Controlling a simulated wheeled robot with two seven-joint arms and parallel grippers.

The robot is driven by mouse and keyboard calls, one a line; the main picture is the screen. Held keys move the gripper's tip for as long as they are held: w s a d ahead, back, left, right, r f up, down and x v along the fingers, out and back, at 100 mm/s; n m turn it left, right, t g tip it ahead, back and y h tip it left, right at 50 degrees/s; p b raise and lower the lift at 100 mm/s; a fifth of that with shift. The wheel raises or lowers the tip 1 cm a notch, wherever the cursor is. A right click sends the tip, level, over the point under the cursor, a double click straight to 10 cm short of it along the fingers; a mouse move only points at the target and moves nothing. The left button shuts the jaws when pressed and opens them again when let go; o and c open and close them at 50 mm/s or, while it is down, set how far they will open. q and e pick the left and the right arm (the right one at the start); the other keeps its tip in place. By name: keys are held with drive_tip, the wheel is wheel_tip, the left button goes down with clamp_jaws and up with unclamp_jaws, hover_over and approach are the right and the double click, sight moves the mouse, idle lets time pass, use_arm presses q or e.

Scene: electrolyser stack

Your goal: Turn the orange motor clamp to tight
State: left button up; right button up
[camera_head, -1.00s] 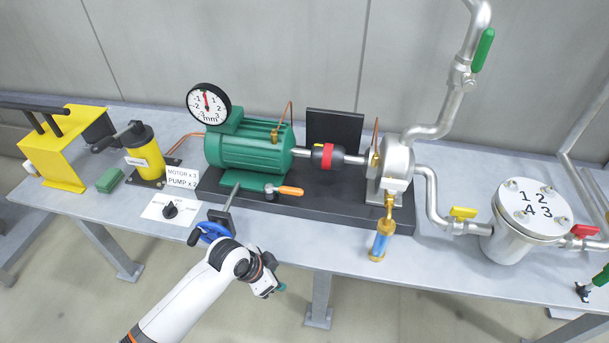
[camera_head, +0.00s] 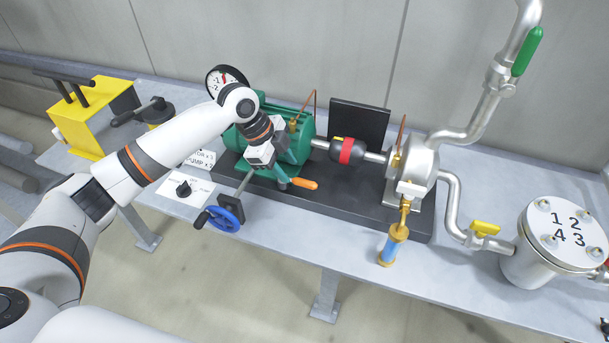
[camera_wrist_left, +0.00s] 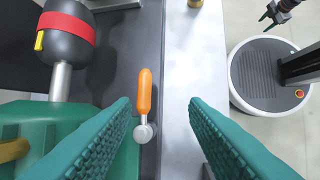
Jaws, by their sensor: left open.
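The orange motor clamp (camera_head: 304,183) is a short orange-handled lever on a pale pivot, at the front of the green motor's foot on the dark baseplate. In the head view its handle points right. In the left wrist view the orange handle (camera_wrist_left: 145,92) lies between my finger lines, nearer the left finger, with its round pivot at the lower end. My left gripper (camera_head: 283,179) is open, reaching down over the pivot end. Its teal fingers (camera_wrist_left: 160,118) stand wide apart on either side; I see no contact. A dark gripper-like end, probably my right one (camera_wrist_left: 278,11), is small and partly cut off.
The green motor (camera_head: 297,148) is partly hidden behind my left arm. A blue handwheel (camera_head: 228,211) stands at the bench's front edge. A red-banded coupling (camera_head: 349,151), the pump (camera_head: 420,160) and a blue-and-brass cylinder (camera_head: 393,246) lie to the right.

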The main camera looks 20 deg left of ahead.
sight(303, 181)
use_arm(q)
wheel_tip(303, 181, up, 3)
drive_tip(key=w+a, duration=0.2)
drive_tip(key=p+x, duration=0.1)
drive_tip(key=x, duration=1)
drive_tip(key=shift+d+f+p, duration=0.2)
drive_tip(key=shift+f+p, duration=0.1)
clamp_jaws()
